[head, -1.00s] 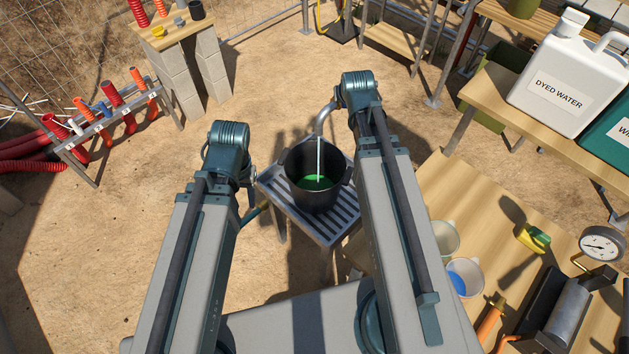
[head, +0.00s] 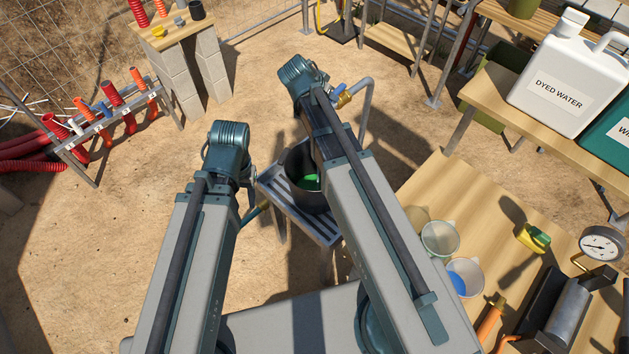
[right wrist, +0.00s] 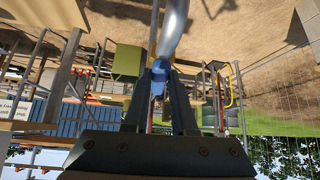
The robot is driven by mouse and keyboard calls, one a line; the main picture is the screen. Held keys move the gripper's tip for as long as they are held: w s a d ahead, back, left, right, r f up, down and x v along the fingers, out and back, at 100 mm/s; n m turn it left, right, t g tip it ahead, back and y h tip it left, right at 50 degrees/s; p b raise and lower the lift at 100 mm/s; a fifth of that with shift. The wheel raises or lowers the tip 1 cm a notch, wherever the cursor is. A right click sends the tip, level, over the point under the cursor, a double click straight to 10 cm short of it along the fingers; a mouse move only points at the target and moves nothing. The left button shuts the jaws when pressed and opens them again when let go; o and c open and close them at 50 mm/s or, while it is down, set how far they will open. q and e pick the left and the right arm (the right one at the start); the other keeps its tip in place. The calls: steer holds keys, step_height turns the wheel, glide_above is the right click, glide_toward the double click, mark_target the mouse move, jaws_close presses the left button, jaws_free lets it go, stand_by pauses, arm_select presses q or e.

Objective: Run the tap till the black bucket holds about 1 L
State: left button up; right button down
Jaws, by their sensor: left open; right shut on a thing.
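The black bucket (head: 297,165) stands upright on a slatted metal stand (head: 325,228), partly covered by my right arm. Green liquid (head: 308,182) shows inside it; I cannot read the level. The brass tap (head: 345,99) with its blue lever (head: 338,90) is just right of my right wrist; the spout and any stream are hidden behind the arm. In the right wrist view my right gripper (right wrist: 160,92) is shut on the blue lever, with the grey pipe beyond. My left gripper (head: 248,188) is left of the bucket, apart from it, open, its fingers mostly hidden by its arm.
A wooden table at right (head: 430,185) holds cups (head: 440,238), a yellow-green item (head: 533,236) and a gauge (head: 600,245). A white dyed water jug (head: 565,85) stands behind on another bench. A rack of red and orange hoses (head: 105,115) is at left. Sandy ground lies between.

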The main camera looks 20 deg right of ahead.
steer(key=shift+w+a+m+g+h, duration=0.3)
steer(key=shift+w+m, duration=0.2)
steer(key=shift+m, duration=0.3)
steer(key=shift+s, duration=0.2)
steer(key=shift+s+f, duration=0.1)
steer(key=shift+s, duration=0.1)
stand_by(3.9)
steer(key=s+d+n+t+y, duration=0.2)
steer(key=d+n+y, duration=0.8)
steer(key=n, duration=0.8)
steer(key=shift+y, duration=0.5)
steer(key=c, duration=0.6)
jaws_free()
steer(key=shift+w, duration=0.1)
